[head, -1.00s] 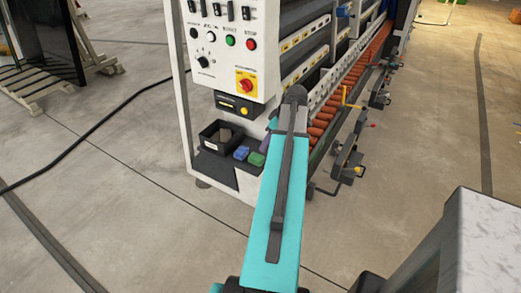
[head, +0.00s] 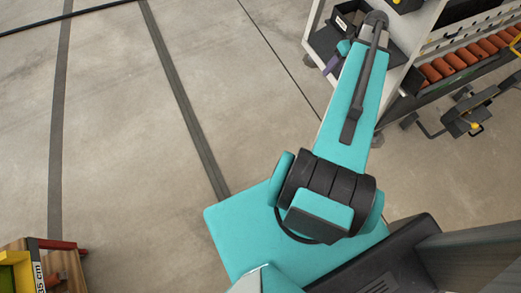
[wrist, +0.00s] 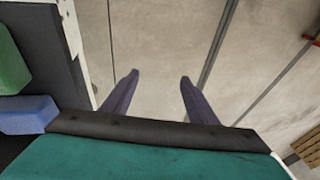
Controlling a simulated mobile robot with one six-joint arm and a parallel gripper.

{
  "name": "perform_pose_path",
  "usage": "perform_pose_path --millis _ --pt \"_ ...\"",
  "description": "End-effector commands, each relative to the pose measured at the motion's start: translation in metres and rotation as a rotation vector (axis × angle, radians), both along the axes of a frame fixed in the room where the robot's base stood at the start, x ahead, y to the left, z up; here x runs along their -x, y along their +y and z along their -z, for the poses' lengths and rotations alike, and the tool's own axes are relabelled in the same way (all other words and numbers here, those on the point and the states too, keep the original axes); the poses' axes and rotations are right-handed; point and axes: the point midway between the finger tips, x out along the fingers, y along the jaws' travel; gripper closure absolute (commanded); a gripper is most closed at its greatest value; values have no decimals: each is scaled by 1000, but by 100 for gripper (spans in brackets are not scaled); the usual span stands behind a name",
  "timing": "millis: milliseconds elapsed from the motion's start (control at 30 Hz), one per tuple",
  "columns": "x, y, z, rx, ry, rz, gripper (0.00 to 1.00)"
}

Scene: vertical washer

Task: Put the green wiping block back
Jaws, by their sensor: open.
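The green wiping block (wrist: 12,65) lies on a dark shelf (wrist: 52,42) at the left edge of the wrist view, partly cut off by the frame. A blue block (wrist: 28,115) lies just below it in that view. My gripper (wrist: 158,76) is open and empty. Its two purple fingers point out over bare floor, to the right of the shelf and apart from both blocks. In the head view, one purple finger of my gripper (head: 332,66) shows beside the shelf at the top right. The green block cannot be made out there; my arm covers part of the shelf.
The washer's white frame (head: 397,85) and orange rollers (head: 457,63) stand at the top right of the head view. A black bin (head: 347,20) sits on the shelf. A wooden cart (head: 62,268) is at the lower left. The floor between is clear.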

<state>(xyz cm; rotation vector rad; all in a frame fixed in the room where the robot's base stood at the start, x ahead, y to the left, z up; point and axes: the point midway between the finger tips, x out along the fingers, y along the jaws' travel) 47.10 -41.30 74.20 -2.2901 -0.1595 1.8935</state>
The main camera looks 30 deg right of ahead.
Motion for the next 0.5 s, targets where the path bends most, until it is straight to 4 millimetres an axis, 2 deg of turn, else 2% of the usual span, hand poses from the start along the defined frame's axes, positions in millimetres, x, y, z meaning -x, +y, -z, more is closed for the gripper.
perform_pose_path --millis 33,200,500 --pt "-5 20 13 -13 23 -8 47" --pt "-14 78 51 -43 100 -14 47" --pt "-9 177 112 -63 243 -31 47"
